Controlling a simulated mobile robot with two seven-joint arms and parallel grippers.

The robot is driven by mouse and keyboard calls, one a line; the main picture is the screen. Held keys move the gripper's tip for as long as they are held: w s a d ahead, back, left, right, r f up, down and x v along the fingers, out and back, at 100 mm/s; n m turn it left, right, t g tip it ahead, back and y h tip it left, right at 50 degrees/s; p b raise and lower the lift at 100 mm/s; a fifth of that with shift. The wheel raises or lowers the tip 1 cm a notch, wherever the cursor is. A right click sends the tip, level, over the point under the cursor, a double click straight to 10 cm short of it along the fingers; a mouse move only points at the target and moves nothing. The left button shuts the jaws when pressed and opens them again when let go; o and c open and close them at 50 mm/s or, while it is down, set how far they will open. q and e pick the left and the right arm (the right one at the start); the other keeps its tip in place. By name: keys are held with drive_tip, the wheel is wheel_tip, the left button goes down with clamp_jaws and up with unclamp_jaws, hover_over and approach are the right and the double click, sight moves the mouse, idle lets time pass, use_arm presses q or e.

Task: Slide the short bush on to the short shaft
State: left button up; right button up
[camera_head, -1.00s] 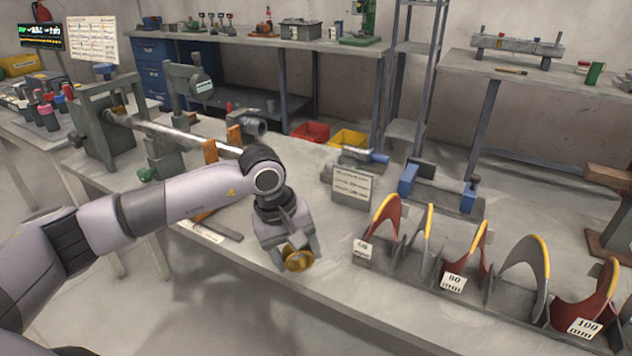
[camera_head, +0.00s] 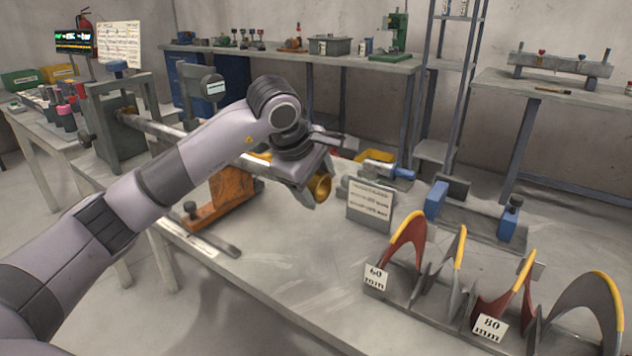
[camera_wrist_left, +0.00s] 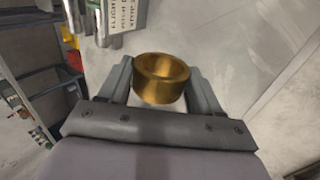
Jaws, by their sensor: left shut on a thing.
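The short bush is a brass ring (camera_head: 321,188). It also shows in the left wrist view (camera_wrist_left: 161,92), with its opening facing up in that picture. My left gripper (camera_head: 319,178) is shut on the bush, with one finger on each side of it. It holds the bush above the bench, left of a small sign. A long steel shaft (camera_head: 150,127) runs from a grey stand at the left and passes behind my left arm. I cannot tell which part is the short shaft. My right gripper is not in view.
The small sign (camera_head: 369,204) stands just right of the bush. Behind it is a blue-ended fixture (camera_head: 399,173); a blue-block fixture (camera_head: 470,212) lies further right. Red and grey arches (camera_head: 406,240) line the right front. An orange block (camera_head: 222,195) sits left.

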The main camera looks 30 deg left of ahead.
sight(254, 159)
use_arm(q)
drive_tip(key=shift+w+a+r, duration=0.1)
drive_tip(key=shift+w+a, duration=0.05)
drive_tip(key=shift+a, duration=1.3)
drive_tip(key=shift+w+a, duration=0.15)
drive_tip(key=shift+a, duration=1.3)
drive_tip(key=shift+p, duration=0.4)
drive_tip(key=shift+w+a, duration=0.15)
drive_tip(key=shift+a, duration=2.1)
drive_tip(key=shift+w+a+p, duration=0.2)
drive_tip(key=shift+a+p, duration=0.5)
drive_tip(key=shift+a, duration=1.6)
drive_tip(key=o, duration=1.4)
drive_tip(key=shift+c, duration=0.2)
drive_tip(key=shift+s, duration=0.1)
drive_tip(key=v, duration=0.7)
